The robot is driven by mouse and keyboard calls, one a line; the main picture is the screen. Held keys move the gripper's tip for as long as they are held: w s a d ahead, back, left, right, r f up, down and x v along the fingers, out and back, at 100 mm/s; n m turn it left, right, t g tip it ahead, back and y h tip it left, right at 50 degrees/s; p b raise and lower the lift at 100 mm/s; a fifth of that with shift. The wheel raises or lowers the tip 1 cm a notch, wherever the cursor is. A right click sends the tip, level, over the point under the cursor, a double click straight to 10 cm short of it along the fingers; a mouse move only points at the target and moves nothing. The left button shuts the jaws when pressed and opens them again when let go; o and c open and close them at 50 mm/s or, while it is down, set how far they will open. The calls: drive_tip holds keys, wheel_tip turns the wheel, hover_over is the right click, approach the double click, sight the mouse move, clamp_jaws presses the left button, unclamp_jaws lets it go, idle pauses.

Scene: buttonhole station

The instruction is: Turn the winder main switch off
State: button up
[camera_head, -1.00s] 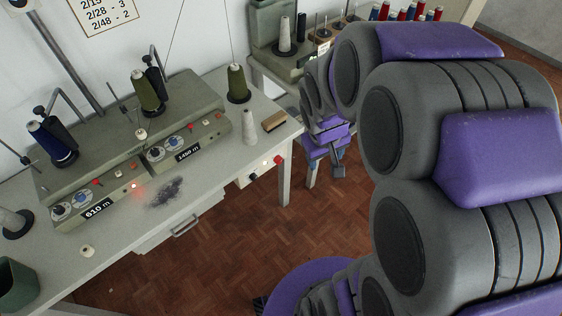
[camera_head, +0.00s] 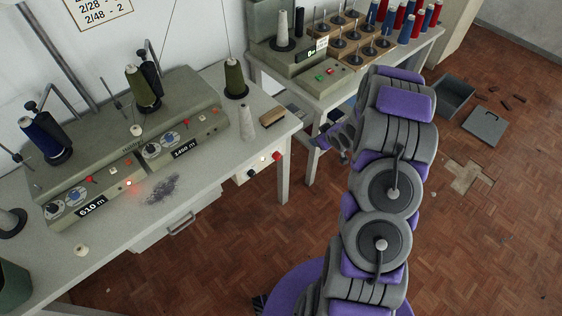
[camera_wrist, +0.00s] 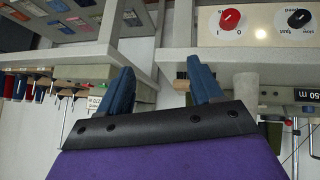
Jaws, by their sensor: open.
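The main switch looks like the red knob (camera_head: 277,156) on the cream panel at the right end of the winder table's front edge. In the wrist view this red knob (camera_wrist: 230,19) sits at the top right, with 1 and 0 marks beside it; I cannot tell for sure which mark it points to. The winder (camera_head: 150,140) stands on the table with a red light glowing on its front. My gripper (camera_wrist: 160,85) is open and empty, apart from the knob. In the head view it is small and partly hidden by my arm, right of the panel.
The winder table (camera_head: 225,180) has a drawer. A second table (camera_head: 330,98) with spools stands behind my gripper. An open grey box (camera_head: 455,95) and its lid (camera_head: 485,126) lie on the floor.

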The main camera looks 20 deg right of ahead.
wheel_tip(320, 180, down, 8)
drive_tip(key=t+y, duration=0.2)
drive_tip(key=m+t+y+b, duration=0.2)
drive_tip(key=t+y+b, duration=0.15)
drive_tip(key=t, duration=0.25)
approach(279, 158)
drive_tip(key=shift+y, duration=0.45)
drive_tip(key=b+x, duration=0.1)
drive_tip(key=x, duration=0.2)
drive_tip(key=b+x, duration=0.1)
drive_tip(key=x, duration=0.1)
drive_tip(key=b+x, duration=0.1)
drive_tip(key=x, duration=0.2)
drive_tip(key=shift+w+d+f, duration=0.15)
drive_tip(key=shift+w+f, duration=0.15)
drive_tip(key=shift+w, duration=0.15)
drive_tip(key=c, duration=1.1)
drive_tip(key=shift+o, duration=0.2)
